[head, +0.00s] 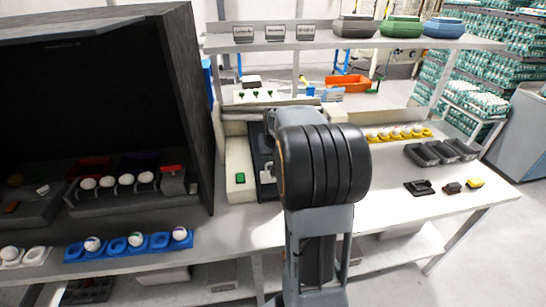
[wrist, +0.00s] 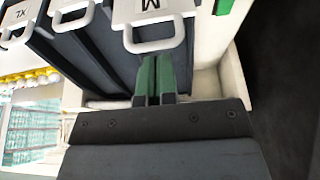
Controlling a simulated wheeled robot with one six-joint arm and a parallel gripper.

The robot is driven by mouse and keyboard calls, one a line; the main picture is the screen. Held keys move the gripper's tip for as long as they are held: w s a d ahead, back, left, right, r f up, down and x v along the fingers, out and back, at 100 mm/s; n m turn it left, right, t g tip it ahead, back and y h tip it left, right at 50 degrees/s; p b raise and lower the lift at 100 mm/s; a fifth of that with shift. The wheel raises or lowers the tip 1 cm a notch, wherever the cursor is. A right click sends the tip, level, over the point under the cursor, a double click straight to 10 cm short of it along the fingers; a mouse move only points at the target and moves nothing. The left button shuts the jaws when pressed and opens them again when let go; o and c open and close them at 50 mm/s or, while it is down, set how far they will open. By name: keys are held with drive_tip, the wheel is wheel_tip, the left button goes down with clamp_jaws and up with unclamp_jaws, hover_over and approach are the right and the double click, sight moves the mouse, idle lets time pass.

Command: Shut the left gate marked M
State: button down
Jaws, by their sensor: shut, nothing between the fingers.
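The gate marked M (wrist: 150,8) shows at the top of the wrist view, with a black letter on a white label and a white U-shaped handle (wrist: 155,47). My gripper (wrist: 154,62) has green fingers held together with nothing between them. The fingertips are at the handle's bar in the picture, and I cannot tell whether they touch it. In the head view my own arm hides the gripper and the gate. Part of the dark lane unit (head: 259,160) shows left of the arm.
A gate marked XL (wrist: 18,12) and a middle gate with a white handle (wrist: 72,18) are to the left in the wrist view. A pale housing with a green button (head: 240,178) stands beside the lanes. Blue egg trays (head: 74,252) lie at the front left.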

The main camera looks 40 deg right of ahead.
drive_tip(key=shift+w+f, duration=0.15)
drive_tip(key=shift+f, duration=0.6)
drive_tip(key=shift+f, duration=0.1)
wheel_tip(320, 180, down, 7)
drive_tip(key=b, duration=0.5)
drive_tip(key=shift+r, duration=0.2)
drive_tip(key=p+v, duration=0.1)
drive_tip(key=v, duration=1.3)
drive_tip(key=shift+w+d+r, duration=0.2)
drive_tip(key=shift+w+r, duration=0.05)
drive_tip(key=shift+r, duration=0.1)
